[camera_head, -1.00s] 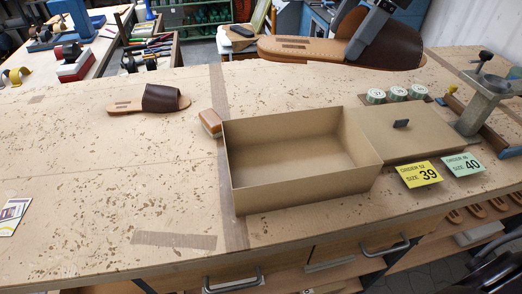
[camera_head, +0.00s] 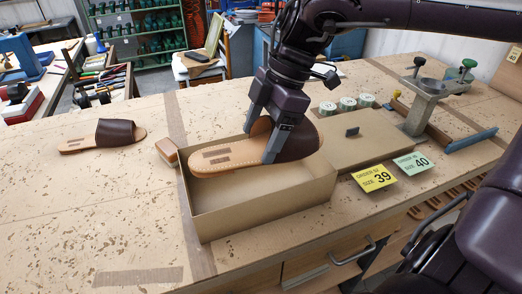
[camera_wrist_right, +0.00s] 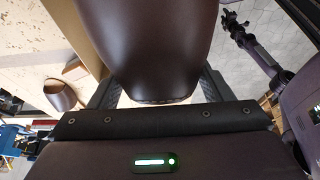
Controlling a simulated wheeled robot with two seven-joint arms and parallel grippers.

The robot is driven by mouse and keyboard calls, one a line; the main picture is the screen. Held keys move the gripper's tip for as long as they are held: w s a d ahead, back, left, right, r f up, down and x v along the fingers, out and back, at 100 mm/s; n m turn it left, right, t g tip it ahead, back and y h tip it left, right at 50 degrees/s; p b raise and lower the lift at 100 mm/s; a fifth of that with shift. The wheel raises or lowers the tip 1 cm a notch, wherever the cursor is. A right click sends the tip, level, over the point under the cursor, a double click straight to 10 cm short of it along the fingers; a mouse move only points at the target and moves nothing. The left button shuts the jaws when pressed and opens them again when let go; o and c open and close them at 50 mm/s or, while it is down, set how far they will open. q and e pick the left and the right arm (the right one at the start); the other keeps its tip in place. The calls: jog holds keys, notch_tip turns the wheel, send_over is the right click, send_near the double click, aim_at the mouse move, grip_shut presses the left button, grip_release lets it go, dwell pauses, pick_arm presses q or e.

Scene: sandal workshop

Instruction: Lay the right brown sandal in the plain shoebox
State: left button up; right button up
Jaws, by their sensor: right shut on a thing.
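My right gripper (camera_head: 262,140) is shut on a sandal (camera_head: 225,157) with a tan sole and a dark brown strap. The sandal hangs over the plain cardboard shoebox (camera_head: 262,207), strap end to the right, and hides much of the box's far wall. I cannot tell whether it dips below the rim. The box is open and its visible floor is bare. In the right wrist view the dark strap (camera_wrist_right: 155,45) fills the space between the fingers. A matching brown sandal (camera_head: 85,144) lies on the bench at the left.
A small brush-like block (camera_head: 167,151) is beside the box's left wall. The box lid (camera_head: 375,139) with a dark handle lies right of the box, near tins (camera_head: 347,104), order cards (camera_head: 374,178) and a metal press (camera_head: 428,105). The bench's left front is clear.

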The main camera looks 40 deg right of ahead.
notch_tip(320, 180, down, 5)
jog(key=shift+r, duration=0.2)
jog(key=shift+f+b, duration=0.3)
jog(key=shift+f, duration=0.35)
jog(key=o, duration=1.2)
send_near(263, 147)
jog(key=shift+d+r, duration=0.15)
jog(key=shift+r, duration=0.25)
jog(key=shift+p, duration=0.3)
